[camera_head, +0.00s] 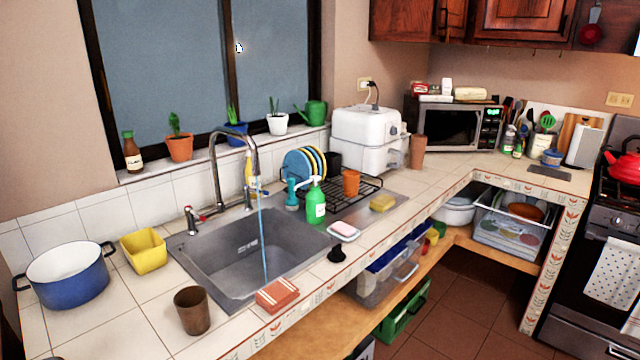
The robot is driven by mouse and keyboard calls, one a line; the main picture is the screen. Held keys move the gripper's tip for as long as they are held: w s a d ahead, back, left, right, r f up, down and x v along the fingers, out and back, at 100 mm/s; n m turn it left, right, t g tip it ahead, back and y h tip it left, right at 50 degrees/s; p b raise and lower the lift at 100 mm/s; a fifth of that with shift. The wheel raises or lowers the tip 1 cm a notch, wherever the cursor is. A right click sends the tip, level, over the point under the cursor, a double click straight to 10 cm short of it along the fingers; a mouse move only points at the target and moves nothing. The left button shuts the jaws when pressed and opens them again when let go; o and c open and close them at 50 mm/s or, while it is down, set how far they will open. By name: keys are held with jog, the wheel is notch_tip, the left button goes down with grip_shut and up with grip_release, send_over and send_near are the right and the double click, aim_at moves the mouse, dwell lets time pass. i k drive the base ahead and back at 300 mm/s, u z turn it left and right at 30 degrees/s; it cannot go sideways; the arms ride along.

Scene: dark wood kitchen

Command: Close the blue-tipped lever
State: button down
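The metal faucet (215,175) stands behind the sink with its tall spout arched over the basin. A blue stream of water (263,235) runs from the spout into the grey sink (222,262). A lever with a red mark (191,218) is to the left of the spout. My gripper is not in view.
A blue pot (67,277), a yellow container (144,251) and a brown cup (191,310) stand left of the sink. A green soap bottle (316,204) and a dish rack (345,194) are to its right. An orange sponge cloth (281,295) lies at the front edge.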

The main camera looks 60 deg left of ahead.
aim_at(245, 189)
jog(key=z, duration=0.05)
jog(key=i, duration=1.4)
jog(key=u, duration=2.55)
